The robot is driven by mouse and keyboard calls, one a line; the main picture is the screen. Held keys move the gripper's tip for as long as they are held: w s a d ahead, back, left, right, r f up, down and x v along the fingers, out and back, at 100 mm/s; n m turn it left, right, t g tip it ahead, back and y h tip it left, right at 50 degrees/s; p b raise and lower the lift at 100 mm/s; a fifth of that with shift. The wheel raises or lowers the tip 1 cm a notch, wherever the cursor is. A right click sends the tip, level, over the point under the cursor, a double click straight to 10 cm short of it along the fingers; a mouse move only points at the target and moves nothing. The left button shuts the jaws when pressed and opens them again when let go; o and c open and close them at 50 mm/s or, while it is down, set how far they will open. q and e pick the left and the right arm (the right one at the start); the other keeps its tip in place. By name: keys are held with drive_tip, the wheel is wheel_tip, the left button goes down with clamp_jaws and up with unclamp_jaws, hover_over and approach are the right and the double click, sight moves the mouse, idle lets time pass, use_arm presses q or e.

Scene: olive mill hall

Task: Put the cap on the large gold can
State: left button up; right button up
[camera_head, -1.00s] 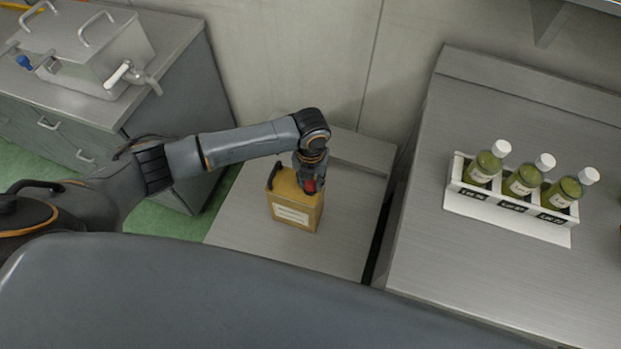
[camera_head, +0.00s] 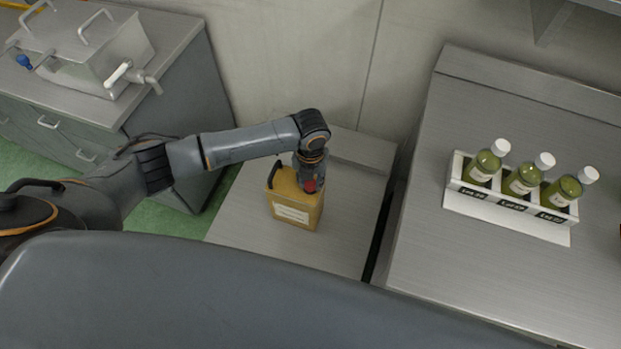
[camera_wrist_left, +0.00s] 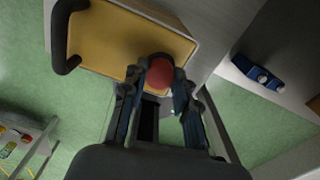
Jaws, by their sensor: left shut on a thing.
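The large gold can (camera_head: 297,211) stands upright on a low metal surface, with a pale label on its front and a dark handle on top. My left gripper (camera_head: 311,185) is over the right part of its top, pointing down. In the left wrist view, the gripper (camera_wrist_left: 160,80) is shut on the red cap (camera_wrist_left: 161,70), held between its fingertips at the edge of the can's yellow top (camera_wrist_left: 115,40). The can's opening is hidden, and I cannot tell whether the cap touches it. My right gripper is not in view.
The low metal surface (camera_head: 240,220) is clear around the can. A higher steel bench (camera_head: 430,260) on the right bears a white rack (camera_head: 505,213) with three green bottles. A steel tank (camera_head: 85,50) stands on the cabinet at the back left.

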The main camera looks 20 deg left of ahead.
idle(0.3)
use_arm(q)
drive_tip(key=o, duration=1)
drive_tip(key=shift+c, duration=0.8)
